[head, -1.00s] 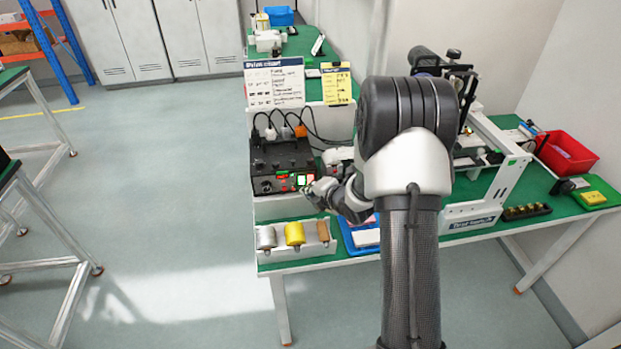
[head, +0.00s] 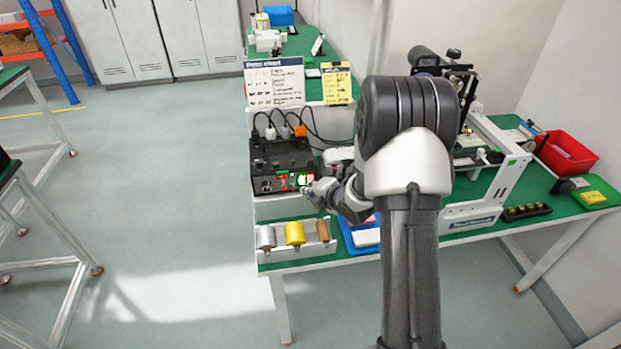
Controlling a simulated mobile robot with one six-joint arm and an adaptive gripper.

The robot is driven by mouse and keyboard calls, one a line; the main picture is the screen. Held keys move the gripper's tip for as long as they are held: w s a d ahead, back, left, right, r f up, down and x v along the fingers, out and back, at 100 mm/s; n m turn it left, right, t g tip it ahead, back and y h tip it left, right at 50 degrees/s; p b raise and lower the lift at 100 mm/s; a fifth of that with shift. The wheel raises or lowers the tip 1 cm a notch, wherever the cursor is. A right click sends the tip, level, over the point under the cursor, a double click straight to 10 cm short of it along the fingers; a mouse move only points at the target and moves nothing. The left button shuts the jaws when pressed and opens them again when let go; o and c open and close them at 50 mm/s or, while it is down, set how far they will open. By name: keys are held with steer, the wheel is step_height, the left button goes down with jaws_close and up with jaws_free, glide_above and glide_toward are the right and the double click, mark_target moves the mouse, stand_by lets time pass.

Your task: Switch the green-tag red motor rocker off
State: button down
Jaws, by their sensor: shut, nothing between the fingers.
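A black control box (head: 281,163) stands on a light block at the near left of the green-topped bench. Its front panel carries small red and green lit parts (head: 294,181), too small to tell which is the green-tag red motor rocker or how it is set. My gripper (head: 311,189) is shut and empty, just at the right end of this panel. Whether its tips touch the panel cannot be told. My gripper and wrist hide part of the panel's right side.
Plugs and cables (head: 285,131) rise behind the box. Rolls in a white holder (head: 295,235) sit below it, with a blue tray (head: 355,240) beside them. A white machine frame (head: 497,185) and a red bin (head: 566,155) stand to the right.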

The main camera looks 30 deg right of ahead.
steer(key=shift+w, duration=0.15)
steer(key=shift+w+d, duration=0.1)
steer(key=shift+w, duration=0.15)
steer(key=shift+w+d+b, duration=0.1)
steer(key=shift+w+b, duration=0.2)
stand_by(0.9)
steer(key=shift+s, duration=0.15)
steer(key=shift+s+a+b, duration=0.25)
steer(key=shift+s+b, duration=0.3)
steer(key=shift+b, duration=0.05)
steer(key=s, duration=0.1)
steer(key=s+b, duration=0.2)
steer(key=shift+a+f, duration=0.35)
steer(key=shift+a, duration=0.05)
steer(key=shift+s+a+b, duration=0.25)
steer(key=shift+s+b, duration=0.2)
steer(key=shift+s, duration=0.45)
